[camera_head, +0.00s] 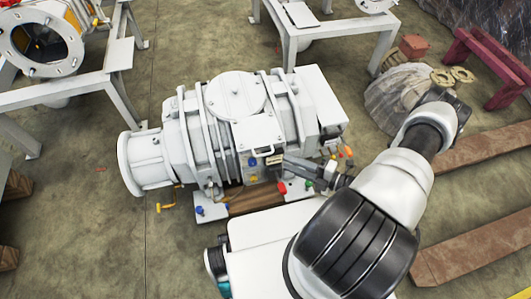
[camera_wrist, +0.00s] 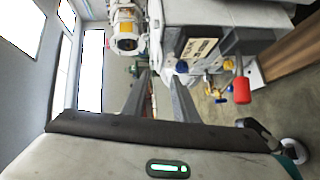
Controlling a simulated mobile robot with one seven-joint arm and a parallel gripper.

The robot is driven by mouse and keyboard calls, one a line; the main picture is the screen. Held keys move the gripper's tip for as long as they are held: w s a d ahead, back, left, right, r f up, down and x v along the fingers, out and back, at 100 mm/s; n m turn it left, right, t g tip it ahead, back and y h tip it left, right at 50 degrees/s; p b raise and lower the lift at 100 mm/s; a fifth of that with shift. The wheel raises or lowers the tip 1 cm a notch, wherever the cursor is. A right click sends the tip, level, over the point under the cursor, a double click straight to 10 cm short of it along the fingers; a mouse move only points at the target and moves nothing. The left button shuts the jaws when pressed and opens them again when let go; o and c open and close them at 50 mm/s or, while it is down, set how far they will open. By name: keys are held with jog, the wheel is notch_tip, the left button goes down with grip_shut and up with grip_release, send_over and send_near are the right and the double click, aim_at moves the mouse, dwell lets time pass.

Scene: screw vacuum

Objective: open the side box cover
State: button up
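A white vacuum pump (camera_head: 235,125) stands on the floor in the head view. On its near side is a white box (camera_head: 258,134) with a small handle on top; I take this as the side box and cannot make out an open gap at its cover. A label (camera_head: 274,160) and a blue knob (camera_head: 253,162) sit on its front. My gripper (camera_head: 283,162) is close to this front, from the right. In the wrist view, my gripper (camera_wrist: 161,76) has its two fingers apart with nothing seen between them. The blue knob (camera_wrist: 181,67) is near one fingertip; contact is unclear.
A red knob (camera_wrist: 242,90) and yellow fittings (camera_wrist: 214,90) stick out near the gripper. More machinery (camera_head: 45,45) on white stands is at the back left. Wooden beams (camera_head: 470,245) and a maroon stand (camera_head: 490,65) are at right.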

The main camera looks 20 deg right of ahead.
aim_at(266, 154)
jog(key=x, duration=1)
jog(key=shift+w+a, duration=0.25)
grip_shut()
